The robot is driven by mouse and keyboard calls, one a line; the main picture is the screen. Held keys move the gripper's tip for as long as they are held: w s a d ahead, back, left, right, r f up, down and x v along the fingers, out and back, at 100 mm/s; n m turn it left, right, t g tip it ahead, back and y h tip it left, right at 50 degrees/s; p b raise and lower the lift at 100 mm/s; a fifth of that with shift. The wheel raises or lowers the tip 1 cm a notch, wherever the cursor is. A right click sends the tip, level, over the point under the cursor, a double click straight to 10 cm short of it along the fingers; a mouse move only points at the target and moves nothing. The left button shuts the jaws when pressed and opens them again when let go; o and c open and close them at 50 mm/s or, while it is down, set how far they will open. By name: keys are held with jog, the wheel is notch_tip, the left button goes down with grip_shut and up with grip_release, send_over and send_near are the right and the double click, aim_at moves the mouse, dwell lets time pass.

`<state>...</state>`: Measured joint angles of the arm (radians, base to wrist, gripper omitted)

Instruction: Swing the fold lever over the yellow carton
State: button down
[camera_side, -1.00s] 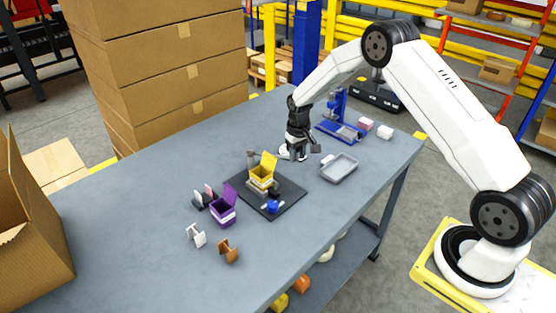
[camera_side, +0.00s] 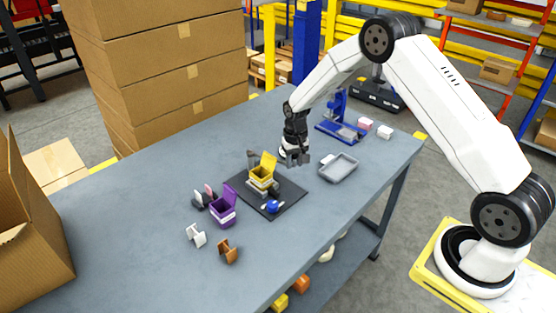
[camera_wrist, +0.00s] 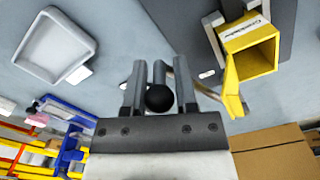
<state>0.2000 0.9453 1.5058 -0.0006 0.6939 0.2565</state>
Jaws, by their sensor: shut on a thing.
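The yellow carton (camera_side: 262,168) stands with its flap up on a dark base plate (camera_side: 291,196) in the side view. In the wrist view the carton (camera_wrist: 252,55) is at the upper right, its opening facing the camera. My gripper (camera_side: 300,159) is just behind and right of the carton in the side view. In the wrist view my gripper (camera_wrist: 158,78) is shut on the round black knob (camera_wrist: 159,99) of the fold lever, which sits between the fingers. A thin rod shows beside the right finger, towards the carton. The knob is hidden in the side view.
A grey tray (camera_side: 339,168) lies right of the plate. A purple carton (camera_side: 224,208) and white and brown brackets (camera_side: 228,251) stand to the left and front. A blue stand (camera_side: 341,125) is at the back. A blue knob (camera_side: 272,207) is on the plate's front.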

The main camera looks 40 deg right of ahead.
jog(key=shift+s+a+r+m, duration=0.1)
jog(key=shift+a+r+m, duration=0.05)
jog(key=shift+a+m, duration=1.15)
jog(key=shift+s+a+m, duration=0.1)
jog(key=shift+a+m, duration=0.8)
jog(key=shift+a, duration=0.7)
jog(key=shift+a+m, duration=1)
jog(key=shift+a, duration=0.2)
jog(key=shift+w+a+m, duration=0.3)
jog(key=shift+a+m, duration=0.25)
jog(key=shift+a, duration=0.1)
jog(key=shift+w+a+m, duration=0.25)
jog(key=shift+a+m, duration=0.3)
jog(key=shift+a, duration=0.05)
jog(key=c, duration=0.6)
grip_release()
jog(key=shift+o, duration=0.9)
jog(key=shift+a, duration=0.1)
